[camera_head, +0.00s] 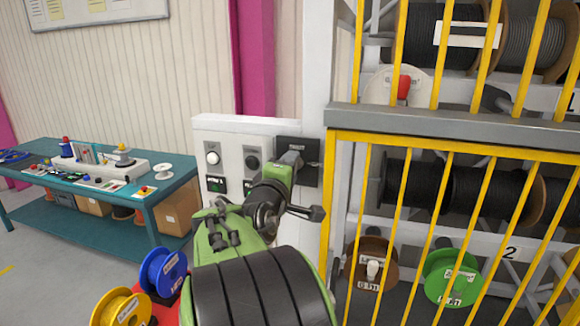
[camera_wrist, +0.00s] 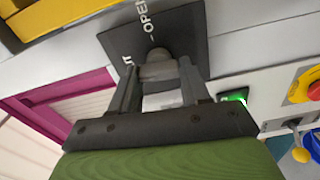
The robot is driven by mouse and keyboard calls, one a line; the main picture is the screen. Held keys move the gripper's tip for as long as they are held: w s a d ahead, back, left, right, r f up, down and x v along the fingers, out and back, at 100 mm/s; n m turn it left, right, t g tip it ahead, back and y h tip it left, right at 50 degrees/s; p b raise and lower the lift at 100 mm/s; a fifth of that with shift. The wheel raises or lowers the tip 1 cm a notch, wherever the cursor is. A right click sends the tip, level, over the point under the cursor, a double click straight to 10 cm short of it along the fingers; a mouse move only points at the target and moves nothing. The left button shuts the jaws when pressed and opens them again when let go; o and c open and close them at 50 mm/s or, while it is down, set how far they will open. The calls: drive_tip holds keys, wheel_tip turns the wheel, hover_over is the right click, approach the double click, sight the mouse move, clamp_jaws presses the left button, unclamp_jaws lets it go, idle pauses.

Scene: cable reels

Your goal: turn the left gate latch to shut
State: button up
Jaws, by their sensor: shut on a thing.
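The left gate latch is a dark square plate (camera_head: 312,176) with a grey knob, on the grey post beside the yellow gate. In the wrist view the plate (camera_wrist: 185,35) shows white lettering, "OPEN" and part of another word. The knob (camera_wrist: 158,68) stands out from the plate between my fingers. My gripper (camera_wrist: 160,88) is shut on the knob, one finger on each side. In the head view my gripper (camera_head: 292,158) reaches the plate from the front and hides the knob. The knob's exact angle is hard to tell.
The yellow barred gate (camera_head: 420,230) stands to the right, with cable reels behind it. A white control panel (camera_head: 228,150) with buttons is left of the latch. A teal workbench (camera_head: 150,198) stands at the left. Yellow (camera_head: 122,308) and blue (camera_head: 163,272) spools sit low in front.

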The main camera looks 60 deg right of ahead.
drive_tip(key=shift+r+n, duration=0.1)
drive_tip(key=shift+n, duration=0.6)
drive_tip(key=o, duration=1.1)
drive_tip(key=shift+c, duration=0.2)
drive_tip(key=s+a+b, duration=0.2)
drive_tip(key=a+b, duration=0.1)
drive_tip(key=a, duration=1.2)
drive_tip(key=shift+s+a, duration=0.2)
drive_tip(key=shift+a, duration=0.05)
